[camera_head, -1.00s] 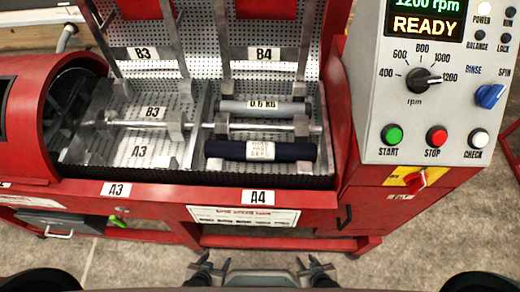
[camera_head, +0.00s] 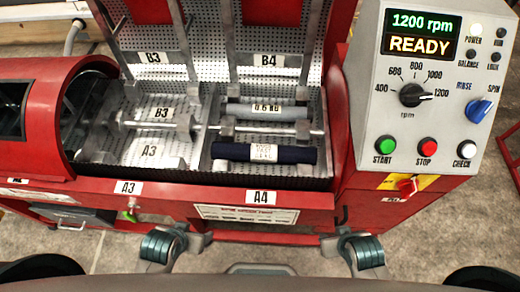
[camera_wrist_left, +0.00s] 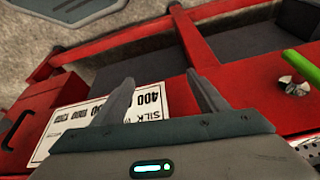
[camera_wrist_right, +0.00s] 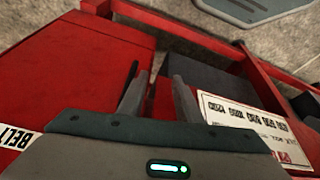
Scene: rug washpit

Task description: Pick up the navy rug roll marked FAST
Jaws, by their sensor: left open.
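A navy rug roll (camera_head: 232,152) with a white paper label lies lengthwise in the front right bay of the red machine, above the A4 plate. The label's print is too small to read. My left gripper (camera_wrist_left: 160,78) is open and empty in its wrist view, in front of the machine's lower red frame and a white notice. My right gripper (camera_wrist_right: 156,72) is open and empty before the red front panel. In the head view my wrists show low in front of the machine, well short of the roll; the fingertips are not clear there.
A grey roll (camera_head: 285,110) marked 0.6 kg lies behind the navy one, with a metal bar (camera_head: 270,130) between. Perforated lids stand open behind. The red front ledge (camera_head: 225,199) borders the bays. A control panel (camera_head: 425,90) rises at right.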

